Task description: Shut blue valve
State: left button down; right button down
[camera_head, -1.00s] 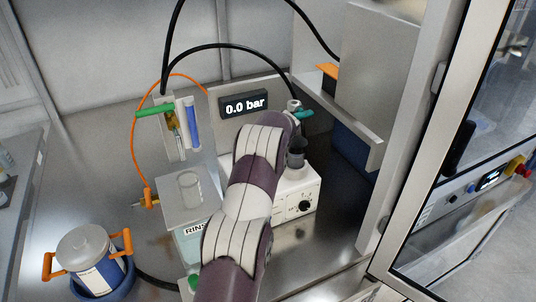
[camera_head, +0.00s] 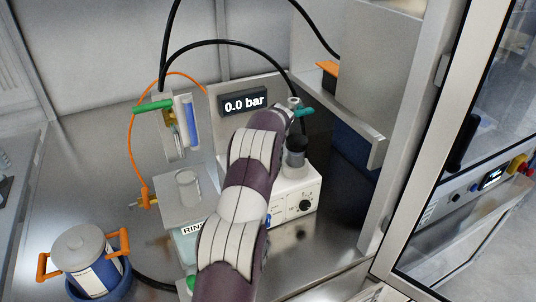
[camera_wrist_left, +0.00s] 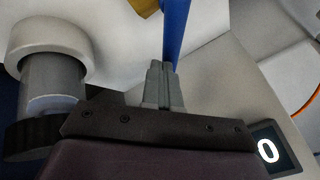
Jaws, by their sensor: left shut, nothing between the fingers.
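A blue bar-shaped handle (camera_wrist_left: 176,30) runs up from my left fingertips in the left wrist view, with a brass-coloured part near its upper end. My left gripper (camera_wrist_left: 161,68) is shut and empty, its tips at the lower end of this blue bar. I cannot tell whether they touch it. In the head view my left arm hides the gripper and most of this area; a small blue sliver (camera_head: 267,219) shows at the arm's right side, perhaps part of the handle. A separate upright blue bar (camera_head: 190,122) stands beside a green handle (camera_head: 153,106). My right gripper is out of view.
The display (camera_head: 244,103) reads 0.0 bar. A white control box (camera_head: 306,201) with a dark knob stands right of my arm. A glazed cabinet door (camera_head: 440,190) bounds the right.

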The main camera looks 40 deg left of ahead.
pick_arm(q)
jog(key=shift+s+a+f+b, duration=0.1)
jog(key=shift+s+a+b, duration=0.1)
jog(key=shift+a, duration=0.25)
jog(key=shift+s+a+b, duration=0.1)
jog(key=shift+a+b, duration=0.1)
jog(key=shift+a, duration=0.25)
jog(key=shift+s+a, duration=0.1)
jog(key=shift+a, duration=0.2)
dwell(1.6)
dwell(0.4)
